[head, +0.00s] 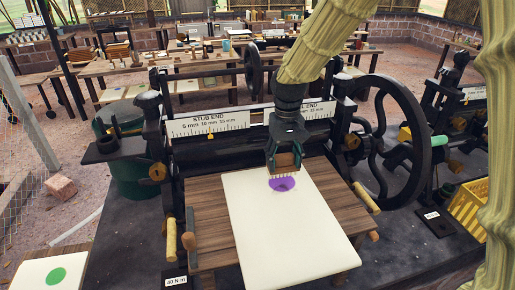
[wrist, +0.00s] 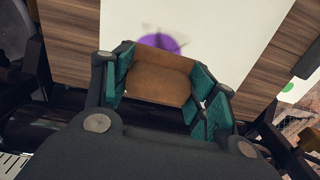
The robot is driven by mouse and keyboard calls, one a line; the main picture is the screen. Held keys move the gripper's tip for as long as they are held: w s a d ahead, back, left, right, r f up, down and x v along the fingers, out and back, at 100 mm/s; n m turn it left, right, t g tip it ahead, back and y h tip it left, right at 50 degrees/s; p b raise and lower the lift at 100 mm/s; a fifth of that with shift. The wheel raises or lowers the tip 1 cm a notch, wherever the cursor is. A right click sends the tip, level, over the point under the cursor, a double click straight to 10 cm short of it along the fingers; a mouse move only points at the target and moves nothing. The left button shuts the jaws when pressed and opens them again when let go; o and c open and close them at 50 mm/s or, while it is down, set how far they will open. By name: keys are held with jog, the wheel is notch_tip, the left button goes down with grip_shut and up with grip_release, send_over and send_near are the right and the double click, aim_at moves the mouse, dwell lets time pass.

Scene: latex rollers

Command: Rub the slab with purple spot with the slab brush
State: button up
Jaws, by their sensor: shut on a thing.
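The cream slab (head: 285,235) lies on the wooden board table in front of the roller machine, with a purple spot (head: 283,184) near its far end. My gripper (head: 286,146) is shut on the slab brush (head: 284,163), a brown wooden block with pale bristles pointing down. The brush is right over or at the far edge of the purple spot; I cannot tell if the bristles touch. In the wrist view the brown brush (wrist: 160,75) sits between the green finger pads, with the purple spot (wrist: 158,44) partly hidden behind it and the slab (wrist: 215,25) beyond.
The roller machine with a "STUB END" sign (head: 210,122) and a black handwheel (head: 392,140) stands close behind the board table (head: 208,215). Another slab with a green spot (head: 56,276) is at lower left. A yellow crate (head: 470,213) stands at right.

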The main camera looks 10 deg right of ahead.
jog(key=shift+d+r, duration=0.1)
jog(key=shift+r, duration=0.4)
jog(key=shift+w+r, duration=0.2)
jog(key=shift+r, duration=0.25)
jog(key=shift+w+r, duration=0.2)
jog(key=shift+r, duration=0.25)
jog(key=shift+s+r, duration=0.3)
jog(key=shift+r, duration=0.55)
jog(key=shift+w+f, duration=0.1)
jog(key=shift+w, duration=0.1)
